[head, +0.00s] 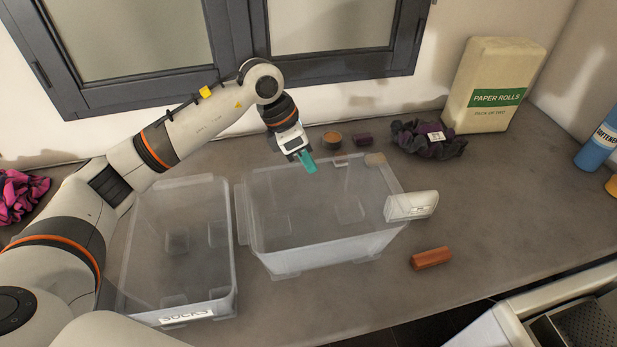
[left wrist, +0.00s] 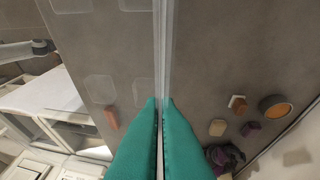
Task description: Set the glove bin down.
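The clear plastic bin (head: 325,250) in the middle of the head view, which I take for the glove bin, shows no readable label. Its walls are see-through and it looks empty. My left gripper (head: 308,161) is at its far rim, with teal fingers pointing down. In the left wrist view the fingers (left wrist: 159,104) lie on either side of the bin's rim (left wrist: 163,50), closed on it. I cannot tell whether the bin's bottom touches the counter. A second clear bin (head: 228,265) labelled SOCKS stands close on its left. My right gripper is not in view.
A white rounded box (head: 411,206) is at the bin's right side, and an orange-brown bar (head: 431,258) lies nearer. A round tin (head: 332,139), small blocks and a dark purple bundle (head: 428,141) lie behind.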

